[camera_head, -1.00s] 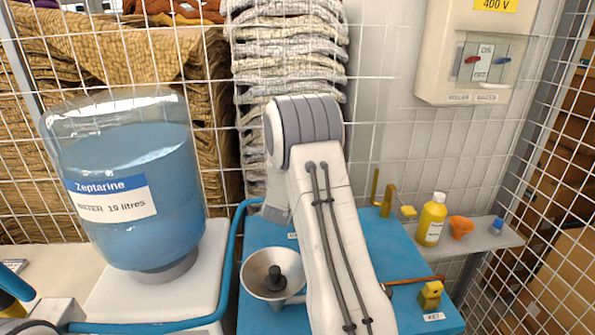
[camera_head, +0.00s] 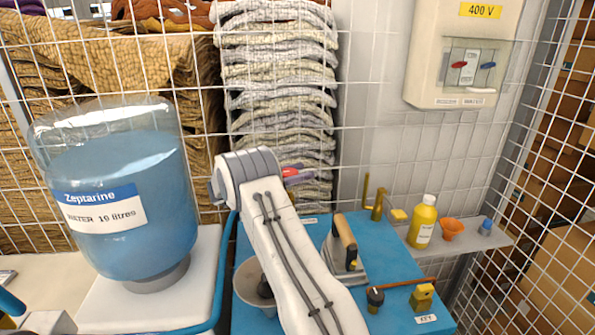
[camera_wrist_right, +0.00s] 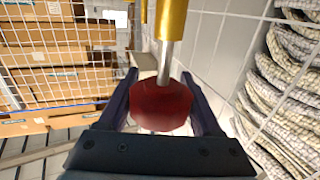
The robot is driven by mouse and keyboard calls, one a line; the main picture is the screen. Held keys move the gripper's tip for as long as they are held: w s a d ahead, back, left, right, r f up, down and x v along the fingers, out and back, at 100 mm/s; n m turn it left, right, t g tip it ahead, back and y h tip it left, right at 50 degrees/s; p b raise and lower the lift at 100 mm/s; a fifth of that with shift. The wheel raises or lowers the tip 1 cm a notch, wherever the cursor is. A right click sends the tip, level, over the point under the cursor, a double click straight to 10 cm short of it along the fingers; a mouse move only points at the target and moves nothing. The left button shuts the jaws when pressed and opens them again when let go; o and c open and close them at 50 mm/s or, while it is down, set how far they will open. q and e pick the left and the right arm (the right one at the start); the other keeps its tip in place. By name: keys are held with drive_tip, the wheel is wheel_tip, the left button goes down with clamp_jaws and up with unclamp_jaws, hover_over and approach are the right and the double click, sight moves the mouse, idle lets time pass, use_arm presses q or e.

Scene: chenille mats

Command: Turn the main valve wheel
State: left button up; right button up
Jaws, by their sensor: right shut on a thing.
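The main valve wheel (camera_wrist_right: 161,106) is a red disc on a silver stem below a brass body (camera_wrist_right: 171,18) in the right wrist view. My right gripper (camera_wrist_right: 165,100) has its dark fingers on both sides of the wheel and is shut on it. In the head view a small red patch, seemingly the wheel (camera_head: 290,171), shows just right of my arm's bent joint, in front of the stacked mats. The right gripper (camera_head: 298,177) is mostly hidden there behind my arm.
A big water bottle (camera_head: 125,190) stands left. A yellow bottle (camera_head: 424,222) and orange funnel (camera_head: 452,229) are right. Mesh walls surround.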

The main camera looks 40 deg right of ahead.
drive_tip(key=shift+s+a+m+g+y, duration=0.15)
drive_tip(key=shift+m+g+y, duration=0.1)
drive_tip(key=shift+m+g, duration=0.4)
drive_tip(key=shift+s+d+m+g+y, duration=0.1)
drive_tip(key=shift+m+g+y, duration=0.2)
drive_tip(key=shift+g, duration=0.55)
drive_tip(key=shift+r+m+g, duration=0.1)
drive_tip(key=shift+m+g, duration=0.15)
drive_tip(key=shift+g, duration=0.05)
drive_tip(key=o, duration=1.4)
drive_tip(key=shift+s, duration=0.1)
drive_tip(key=shift+c, duration=0.2)
drive_tip(key=shift+r, duration=0.1)
drive_tip(key=s+d+r+b, duration=0.4)
drive_tip(key=s+d+r, duration=0.1)
drive_tip(key=s+r, duration=0.5)
drive_tip(key=shift+s+r+b, duration=0.25)
drive_tip(key=shift+r+b, duration=0.15)
